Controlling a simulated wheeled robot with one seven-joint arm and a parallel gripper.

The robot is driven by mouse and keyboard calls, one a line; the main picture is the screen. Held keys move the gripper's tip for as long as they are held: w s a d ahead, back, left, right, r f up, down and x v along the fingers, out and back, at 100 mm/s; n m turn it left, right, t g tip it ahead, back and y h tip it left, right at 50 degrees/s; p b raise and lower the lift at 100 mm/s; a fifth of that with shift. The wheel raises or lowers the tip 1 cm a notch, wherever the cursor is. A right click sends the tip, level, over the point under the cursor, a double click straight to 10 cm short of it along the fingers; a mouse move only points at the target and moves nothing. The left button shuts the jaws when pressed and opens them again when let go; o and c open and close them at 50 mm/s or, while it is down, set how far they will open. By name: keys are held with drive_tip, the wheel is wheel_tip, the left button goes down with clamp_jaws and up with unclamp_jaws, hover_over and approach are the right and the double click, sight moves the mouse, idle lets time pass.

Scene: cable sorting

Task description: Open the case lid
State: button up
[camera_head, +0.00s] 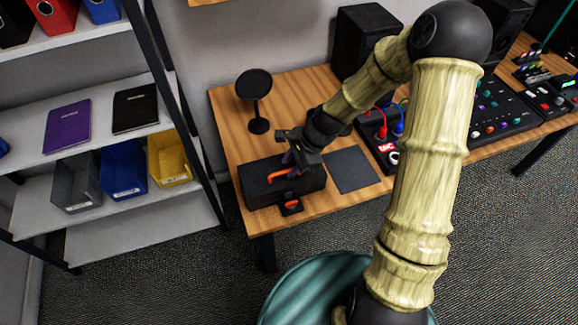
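The black case (258,187) lies on the wooden desk near its front left corner. Its top looks shut. An orange handle or strip (279,174) shows on it, and a black and orange piece (291,207) sits at its front edge. My gripper (293,160) is right above the case's top, by the orange strip. The fingers are dark and small here. I cannot tell whether they touch the case or whether they are open or shut. My wrist hides the back right part of the case.
A dark flat pad (352,170) lies right of the case. A round black stand (255,90) is behind it. A device with red and blue cables (382,135), speakers (360,38) and a mixer (492,112) are farther right. A shelf with bins (170,160) stands left of the desk (235,135).

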drive_tip(key=shift+x, duration=0.8)
clamp_jaws()
drive_tip(key=shift+r+p, duration=0.2)
drive_tip(key=shift+p, duration=0.15)
